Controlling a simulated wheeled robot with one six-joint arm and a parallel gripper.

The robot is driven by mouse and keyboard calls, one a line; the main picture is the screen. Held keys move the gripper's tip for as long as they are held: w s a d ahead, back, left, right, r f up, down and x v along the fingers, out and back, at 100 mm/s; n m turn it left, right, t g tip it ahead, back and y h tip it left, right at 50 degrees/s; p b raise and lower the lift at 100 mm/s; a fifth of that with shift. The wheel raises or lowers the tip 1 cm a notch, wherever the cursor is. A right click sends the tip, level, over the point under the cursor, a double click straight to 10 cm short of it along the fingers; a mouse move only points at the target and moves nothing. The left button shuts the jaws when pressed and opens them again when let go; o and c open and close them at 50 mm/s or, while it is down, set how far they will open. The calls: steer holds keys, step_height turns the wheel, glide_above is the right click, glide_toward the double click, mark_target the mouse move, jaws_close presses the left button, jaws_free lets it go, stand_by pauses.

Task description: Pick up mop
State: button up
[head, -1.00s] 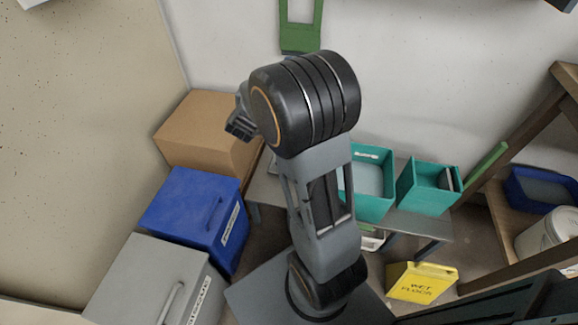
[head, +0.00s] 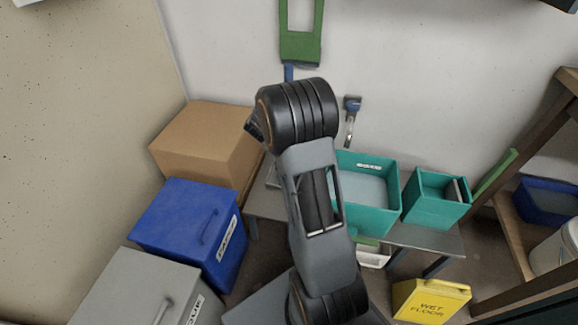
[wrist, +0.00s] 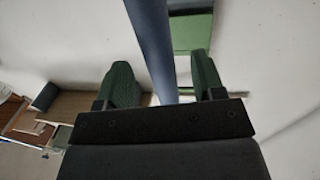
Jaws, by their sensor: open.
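The mop hangs against the white wall. Its green frame-like head (head: 301,48) is at the top of the head view, with a short piece of blue handle (head: 288,73) showing below it. My arm hides the rest of the handle. In the wrist view the blue handle (wrist: 150,40) runs down between the two fingers of my gripper (wrist: 165,82). Part of the green head (wrist: 190,32) shows beyond. In the head view my gripper is hidden behind the arm.
A low grey table (head: 432,240) holds teal bins (head: 368,212). A brush-like tool (head: 351,108) hangs on the wall right of my arm. A cardboard box (head: 205,140), blue bin (head: 180,218) and grey bin (head: 130,290) stand left. A yellow sign (head: 432,300) and wooden shelf (head: 510,210) are right.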

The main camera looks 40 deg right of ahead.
steer(key=x, duration=0.1)
steer(key=b+x, duration=0.1)
steer(key=x, duration=0.3)
steer(key=shift+f, duration=0.4)
steer(key=shift+c, duration=0.3)
steer(key=c, duration=0.9)
